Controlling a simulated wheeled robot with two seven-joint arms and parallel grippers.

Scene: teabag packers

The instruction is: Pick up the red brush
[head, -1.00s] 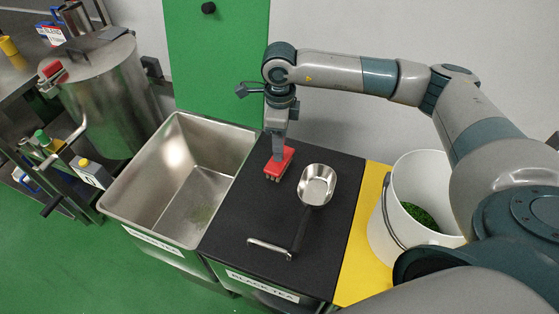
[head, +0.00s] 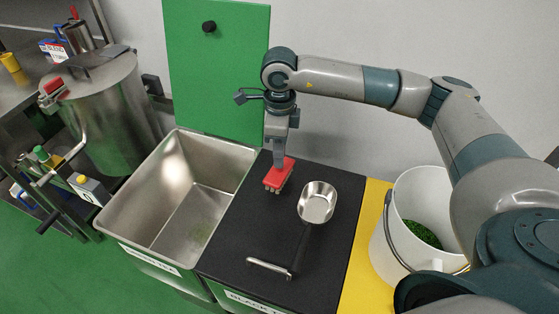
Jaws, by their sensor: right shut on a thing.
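The red brush (head: 279,175) is at the back left of the black lid (head: 235,255), with pale bristles facing down. My right gripper (head: 279,163) comes down from above and is shut on the brush. I cannot tell whether the bristles still touch the lid. My left gripper is not in view.
An open, nearly empty steel bin (head: 180,200) is on the left. A white bucket (head: 405,195) with green contents stands on the yellow surface (head: 362,255) at right. A steel drum (head: 105,115) stands far left.

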